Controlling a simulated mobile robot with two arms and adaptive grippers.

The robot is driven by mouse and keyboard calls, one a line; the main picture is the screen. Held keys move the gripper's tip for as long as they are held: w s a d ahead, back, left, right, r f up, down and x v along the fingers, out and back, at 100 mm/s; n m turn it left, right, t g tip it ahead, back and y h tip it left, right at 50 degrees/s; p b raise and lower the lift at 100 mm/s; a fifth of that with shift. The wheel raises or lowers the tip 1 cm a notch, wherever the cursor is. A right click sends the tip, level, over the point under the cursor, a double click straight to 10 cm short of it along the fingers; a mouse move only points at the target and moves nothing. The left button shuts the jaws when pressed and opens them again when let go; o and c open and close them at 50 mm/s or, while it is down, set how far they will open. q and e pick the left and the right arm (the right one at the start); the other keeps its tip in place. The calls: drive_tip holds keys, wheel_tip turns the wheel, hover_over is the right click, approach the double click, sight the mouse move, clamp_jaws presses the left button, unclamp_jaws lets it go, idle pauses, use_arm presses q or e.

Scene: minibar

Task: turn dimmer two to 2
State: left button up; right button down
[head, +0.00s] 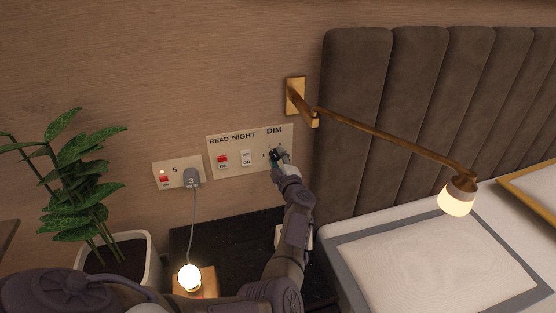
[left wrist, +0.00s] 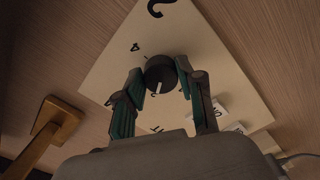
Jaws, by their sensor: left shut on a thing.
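The dimmer knob (left wrist: 160,70) is a dark round dial on the cream wall panel (head: 233,166), below the word DIM. In the left wrist view a pale pointer line on the knob points down the picture, toward my palm. My left gripper (head: 277,156) is at the knob, and in the left wrist view its fingers (left wrist: 160,82) are on either side of it, shut on it. In the head view the gripper hides most of the dial. The dial numbers are small and partly covered, so I cannot tell the exact setting. My right gripper is not in view.
The panel also has READ (head: 222,161) and NIGHT (head: 246,158) switches. Left of it is a socket plate with a grey plug (head: 192,177) and cord. A brass wall lamp (head: 390,137) reaches over the bed on the right. A potted plant (head: 68,180) stands left.

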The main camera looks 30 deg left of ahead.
use_arm(q)
drive_tip(key=o, duration=1.1)
drive_tip(key=shift+o, duration=0.2)
